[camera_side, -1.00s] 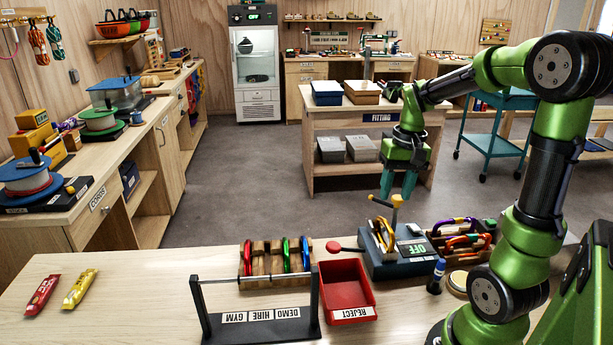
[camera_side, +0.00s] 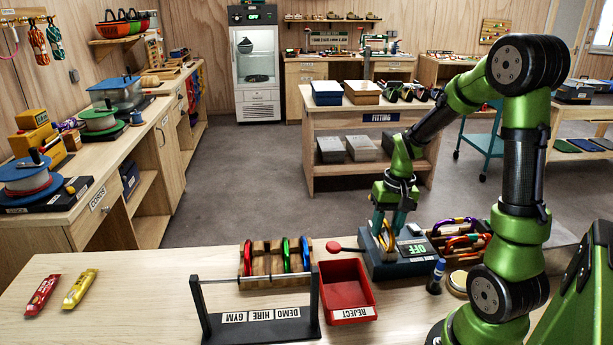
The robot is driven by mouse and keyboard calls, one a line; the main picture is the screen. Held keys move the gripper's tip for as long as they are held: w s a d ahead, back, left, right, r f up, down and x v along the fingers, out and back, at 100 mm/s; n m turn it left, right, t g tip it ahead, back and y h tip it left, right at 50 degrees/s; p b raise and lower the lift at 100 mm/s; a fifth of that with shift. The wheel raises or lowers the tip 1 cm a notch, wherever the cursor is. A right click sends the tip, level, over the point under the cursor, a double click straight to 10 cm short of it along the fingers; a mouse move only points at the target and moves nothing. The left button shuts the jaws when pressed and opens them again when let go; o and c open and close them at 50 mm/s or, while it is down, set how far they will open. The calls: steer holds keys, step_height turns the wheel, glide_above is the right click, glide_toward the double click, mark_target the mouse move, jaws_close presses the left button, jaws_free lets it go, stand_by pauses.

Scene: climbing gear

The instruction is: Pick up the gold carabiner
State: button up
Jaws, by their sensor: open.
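The gold carabiner (camera_side: 386,240) stands upright at the left end of a grey-blue device (camera_side: 405,268) with a green "OFF" panel. My gripper (camera_side: 388,226) points down over that end of the device. Its teal fingers are apart, one on each side of the carabiner's upper part. I cannot tell whether either finger touches it. The gripper hides the top of the carabiner and the yellow handle seen there before.
A red-knobbed lever (camera_side: 335,247) sticks out left of the device, above the red REJECT tray (camera_side: 347,290). A crate (camera_side: 461,237) of coloured carabiners stands close on the right. A wooden rack (camera_side: 275,262) and black stand (camera_side: 262,325) are left.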

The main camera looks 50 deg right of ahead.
mark_target(387, 223)
jaws_close()
steer(key=shift+r, duration=0.1)
step_height(387, 223, up, 10)
steer(key=shift+f, duration=0.1)
stand_by(0.5)
steer(key=c, duration=0.7)
jaws_free()
jaws_close()
